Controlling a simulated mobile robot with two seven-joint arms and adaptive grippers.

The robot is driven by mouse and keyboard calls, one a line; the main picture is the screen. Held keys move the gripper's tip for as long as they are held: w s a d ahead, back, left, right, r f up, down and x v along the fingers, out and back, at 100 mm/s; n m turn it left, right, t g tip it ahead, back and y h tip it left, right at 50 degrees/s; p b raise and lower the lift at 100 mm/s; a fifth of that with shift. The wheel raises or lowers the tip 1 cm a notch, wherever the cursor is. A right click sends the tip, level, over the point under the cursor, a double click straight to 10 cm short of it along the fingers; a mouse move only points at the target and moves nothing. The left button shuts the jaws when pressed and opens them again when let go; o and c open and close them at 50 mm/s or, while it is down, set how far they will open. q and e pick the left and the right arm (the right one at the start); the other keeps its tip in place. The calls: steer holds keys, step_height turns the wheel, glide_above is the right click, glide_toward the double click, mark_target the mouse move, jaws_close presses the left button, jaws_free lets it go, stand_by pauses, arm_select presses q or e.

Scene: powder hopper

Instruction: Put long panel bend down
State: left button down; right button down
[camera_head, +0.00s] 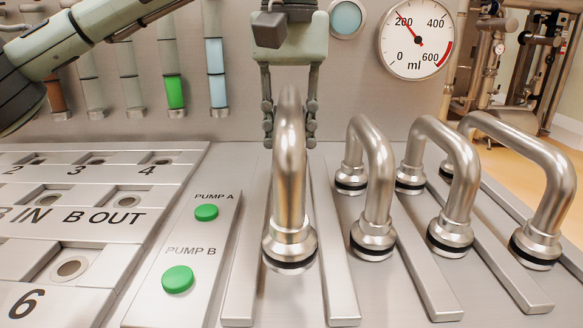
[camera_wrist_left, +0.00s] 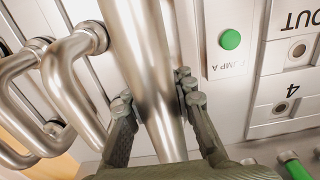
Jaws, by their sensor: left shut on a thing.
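A polished steel pipe bend, which I take to be the long panel bend (camera_head: 290,195), stands at the left end of a row of bends in the head view. My left gripper (camera_head: 289,135) comes in from above and behind and is shut on this bend. In the left wrist view the bend (camera_wrist_left: 147,70) runs between the two fingers of the left gripper (camera_wrist_left: 157,108). Its near end has a flared foot with a black ring, above the steel surface between two rails. I cannot tell whether the foot touches the surface. Its far end is hidden. My right gripper is not in view.
Several other bends (camera_head: 375,180) stand between raised rails (camera_head: 425,285) to the right. To the left are the pump button strip (camera_head: 206,212) and a panel with numbered ports (camera_head: 72,267). A gauge (camera_head: 415,40) and sight tubes (camera_head: 175,90) are on the back wall.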

mark_target(291, 97)
arm_select(q)
step_height(291, 97, down, 4)
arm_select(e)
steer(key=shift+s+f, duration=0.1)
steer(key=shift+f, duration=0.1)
arm_select(q)
steer(key=shift+f, duration=0.15)
steer(key=c, duration=1.3)
jaws_free()
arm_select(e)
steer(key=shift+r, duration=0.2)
arm_select(q)
step_height(291, 97, up, 8)
steer(key=shift+f, duration=0.25)
step_height(291, 97, up, 4)
steer(key=shift+f+p, duration=0.1)
steer(key=shift+p, duration=0.55)
steer(key=shift+r, duration=0.45)
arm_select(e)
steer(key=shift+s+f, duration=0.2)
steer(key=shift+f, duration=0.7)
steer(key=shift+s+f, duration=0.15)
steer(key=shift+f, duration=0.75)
